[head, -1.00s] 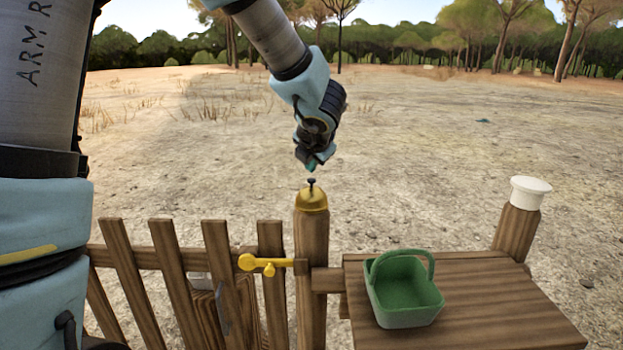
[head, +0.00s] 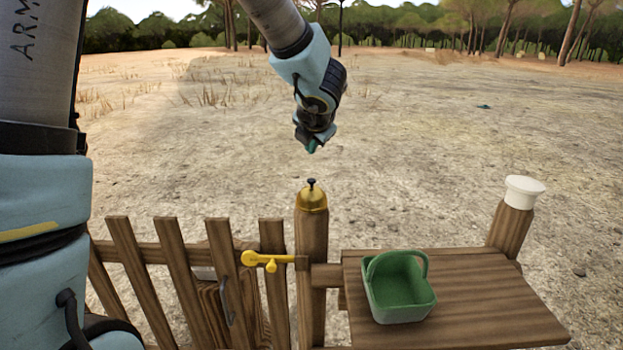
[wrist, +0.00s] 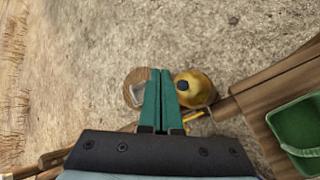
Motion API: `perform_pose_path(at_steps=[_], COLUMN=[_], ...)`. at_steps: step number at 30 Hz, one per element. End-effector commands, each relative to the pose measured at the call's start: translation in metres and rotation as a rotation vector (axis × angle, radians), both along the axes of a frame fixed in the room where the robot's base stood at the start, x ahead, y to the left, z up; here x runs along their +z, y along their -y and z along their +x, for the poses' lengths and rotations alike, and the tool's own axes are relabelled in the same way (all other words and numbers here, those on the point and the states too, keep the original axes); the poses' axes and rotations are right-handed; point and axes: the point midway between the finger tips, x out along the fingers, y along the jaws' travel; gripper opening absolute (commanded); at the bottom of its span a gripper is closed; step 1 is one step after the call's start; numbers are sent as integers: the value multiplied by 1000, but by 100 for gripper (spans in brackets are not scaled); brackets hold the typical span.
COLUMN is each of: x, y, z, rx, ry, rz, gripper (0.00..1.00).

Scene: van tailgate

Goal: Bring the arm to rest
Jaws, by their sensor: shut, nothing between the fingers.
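My gripper (head: 311,148) hangs in the air above the wooden gate post in the head view. Its green fingers (wrist: 164,102) are shut together and empty in the wrist view. A brass bell (head: 312,197) with a dark knob sits on top of the post, below the fingertips with a clear gap. The bell also shows just right of the fingers in the wrist view (wrist: 197,92).
A wooden picket gate (head: 180,270) with a yellow latch (head: 262,261) stands left of the post. A wooden shelf (head: 490,300) on the right carries a green basket (head: 402,300). A white-capped post (head: 522,192) stands behind it. Open sandy ground lies beyond.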

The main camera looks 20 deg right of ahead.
Motion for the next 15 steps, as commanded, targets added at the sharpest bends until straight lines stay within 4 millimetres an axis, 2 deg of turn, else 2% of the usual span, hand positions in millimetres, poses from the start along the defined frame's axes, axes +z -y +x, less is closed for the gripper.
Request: perform_pose_path(at_steps=[11, 13, 15], x=[0, -1, -5], y=[0, -5, -19], z=[0, 1, 5], rx=[1, 24, 107], ry=[0, -11, -44], rz=[-1, -11, -48], gripper=[0, 0, 0])
